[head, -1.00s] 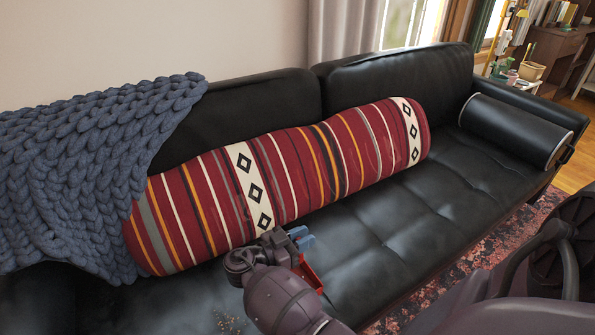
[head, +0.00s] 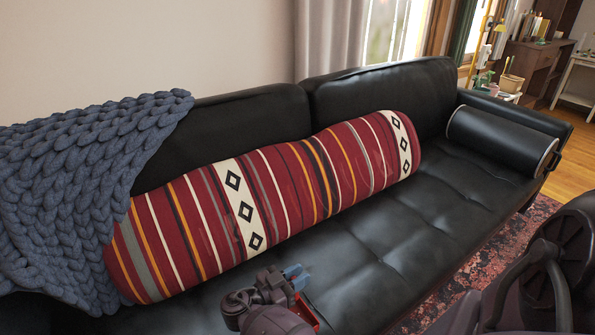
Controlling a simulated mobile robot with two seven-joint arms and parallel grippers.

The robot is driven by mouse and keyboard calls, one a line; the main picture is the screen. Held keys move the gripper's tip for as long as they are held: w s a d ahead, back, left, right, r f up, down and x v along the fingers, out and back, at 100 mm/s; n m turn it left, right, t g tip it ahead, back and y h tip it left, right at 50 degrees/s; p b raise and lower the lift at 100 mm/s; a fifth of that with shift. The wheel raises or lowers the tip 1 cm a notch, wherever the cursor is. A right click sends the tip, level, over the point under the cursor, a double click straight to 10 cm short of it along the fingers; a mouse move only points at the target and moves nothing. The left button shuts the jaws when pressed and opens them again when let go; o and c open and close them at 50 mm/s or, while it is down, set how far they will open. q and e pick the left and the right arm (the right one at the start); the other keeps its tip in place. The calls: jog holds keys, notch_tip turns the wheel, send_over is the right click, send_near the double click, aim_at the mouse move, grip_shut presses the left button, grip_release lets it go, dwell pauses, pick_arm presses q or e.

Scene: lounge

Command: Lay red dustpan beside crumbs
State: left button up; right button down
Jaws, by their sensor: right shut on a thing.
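My right gripper (head: 297,278) is low in the head view, above the black leather sofa seat and in front of the striped bolster. Its blue fingertips are shut on the red dustpan (head: 305,312). Only a small red part of the dustpan shows, beside and below the fingers; the rest is hidden by my arm or cut off by the bottom edge. I cannot tell whether the dustpan touches the seat. The crumbs are not in view now. My left gripper is not in view.
A red striped bolster (head: 290,190) lies along the black sofa (head: 400,235). A chunky blue knitted blanket (head: 75,190) drapes over the left side. A black cylindrical cushion (head: 500,140) lies at the right end. The seat right of my gripper is clear.

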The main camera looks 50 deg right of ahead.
jog(key=shift+f, duration=0.25)
jog(key=c, duration=1)
grip_release()
jog(key=shift+r, duration=0.1)
pick_arm(q)
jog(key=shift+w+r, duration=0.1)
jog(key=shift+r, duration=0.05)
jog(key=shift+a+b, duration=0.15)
jog(key=shift+b, duration=0.15)
pick_arm(e)
jog(key=v, duration=1.2)
jog(key=shift+r, duration=0.2)
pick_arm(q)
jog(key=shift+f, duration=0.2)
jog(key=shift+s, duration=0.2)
pick_arm(e)
jog(key=shift+w, duration=0.1)
